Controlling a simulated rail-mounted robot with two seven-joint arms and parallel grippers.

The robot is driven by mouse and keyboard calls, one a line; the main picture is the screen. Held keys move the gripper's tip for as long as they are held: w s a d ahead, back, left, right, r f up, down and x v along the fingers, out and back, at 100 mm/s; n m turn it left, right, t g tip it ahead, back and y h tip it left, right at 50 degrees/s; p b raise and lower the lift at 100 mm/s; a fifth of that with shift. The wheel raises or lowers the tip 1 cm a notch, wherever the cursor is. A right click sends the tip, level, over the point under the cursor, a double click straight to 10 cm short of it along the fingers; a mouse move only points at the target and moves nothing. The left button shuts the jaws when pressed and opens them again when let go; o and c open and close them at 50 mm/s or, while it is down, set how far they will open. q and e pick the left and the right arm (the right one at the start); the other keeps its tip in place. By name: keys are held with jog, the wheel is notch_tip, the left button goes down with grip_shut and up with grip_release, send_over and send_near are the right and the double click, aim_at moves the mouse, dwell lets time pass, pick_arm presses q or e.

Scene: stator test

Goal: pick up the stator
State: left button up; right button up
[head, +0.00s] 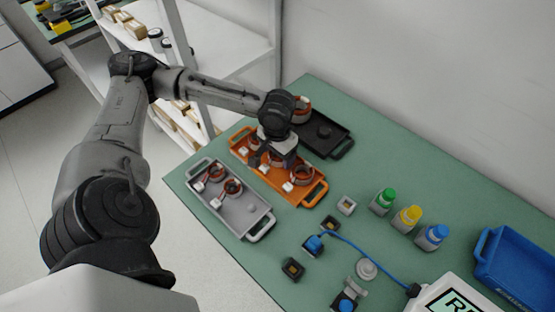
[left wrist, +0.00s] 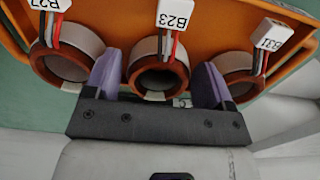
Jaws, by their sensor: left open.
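An orange tray (head: 312,197) on the green table holds a row of copper-coloured ring stators with white tags. In the left wrist view, three stators show: B27 (left wrist: 66,66), B23 (left wrist: 158,76) in the middle, and one at right whose tag seems to read B31 (left wrist: 236,75). My left gripper (head: 272,160) is over the tray, partly covering the middle stator in the head view. In the left wrist view its purple fingers (left wrist: 157,82) are open, one on each side of stator B23. Whether they touch it cannot be told. My right gripper is not in view.
A grey tray (head: 256,222) with stators lies left of the orange one. A black tray (head: 342,152) with a stator (head: 301,109) lies behind. Bottles (head: 407,218), a blue bin (head: 520,262) and a cabled device (head: 455,296) stand to the right. Shelving (head: 235,65) stands at back left.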

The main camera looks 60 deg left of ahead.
pick_arm(q)
jog(key=shift+f, duration=0.55)
jog(key=shift+c, duration=0.2)
jog(key=c, duration=0.7)
jog(key=shift+c, duration=0.7)
jog(key=shift+r, duration=0.15)
